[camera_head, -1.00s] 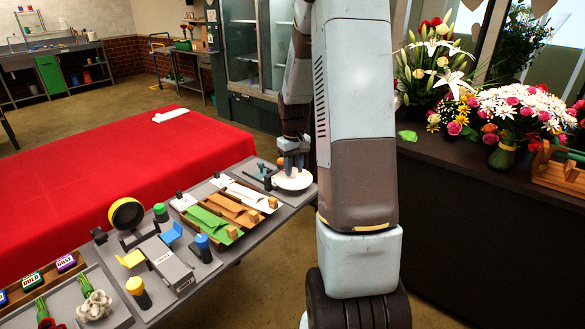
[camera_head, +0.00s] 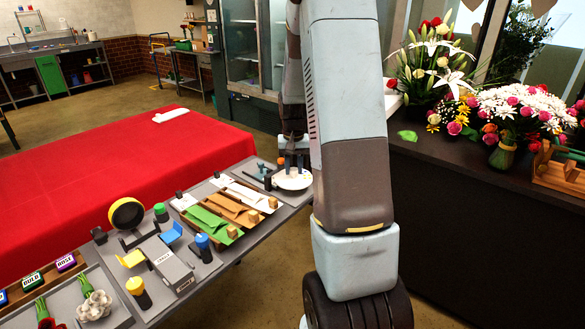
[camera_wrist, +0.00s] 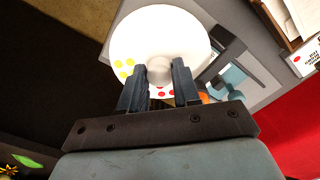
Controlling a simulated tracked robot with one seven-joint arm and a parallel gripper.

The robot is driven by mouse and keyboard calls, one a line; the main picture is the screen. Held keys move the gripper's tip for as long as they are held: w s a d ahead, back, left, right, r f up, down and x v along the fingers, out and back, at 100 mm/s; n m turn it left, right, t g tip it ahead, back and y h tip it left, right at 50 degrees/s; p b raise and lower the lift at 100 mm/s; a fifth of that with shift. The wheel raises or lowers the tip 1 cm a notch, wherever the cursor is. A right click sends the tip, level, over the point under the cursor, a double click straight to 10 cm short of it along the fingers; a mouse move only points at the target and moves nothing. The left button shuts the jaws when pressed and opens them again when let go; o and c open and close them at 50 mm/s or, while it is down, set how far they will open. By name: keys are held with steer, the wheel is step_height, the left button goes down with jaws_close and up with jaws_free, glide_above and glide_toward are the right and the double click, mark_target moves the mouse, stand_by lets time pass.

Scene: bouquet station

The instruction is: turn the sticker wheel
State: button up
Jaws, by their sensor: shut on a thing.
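In the head view the sticker wheel (camera_head: 293,180) lies at the right end of the grey station table. My gripper (camera_wrist: 160,84) is over the wheel, with its two dark fingers on either side of the knob and shut on it.
The grey table (camera_head: 222,262) also holds green, orange and white wrapping sheets (camera_head: 213,221), a grey box (camera_head: 168,264) and colored-top bottles (camera_head: 138,291). A red-covered table (camera_head: 110,160) stands behind. A dark counter with flowers (camera_head: 440,75) is at the right.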

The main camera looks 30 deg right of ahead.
mark_target(294, 169)
steer(key=shift+s, duration=0.1)
steer(key=o, duration=1.1)
steer(key=shift+c, duration=0.2)
steer(key=shift+r, duration=0.1)
step_height(294, 169, up, 14)
steer(key=shift+f, duration=0.25)
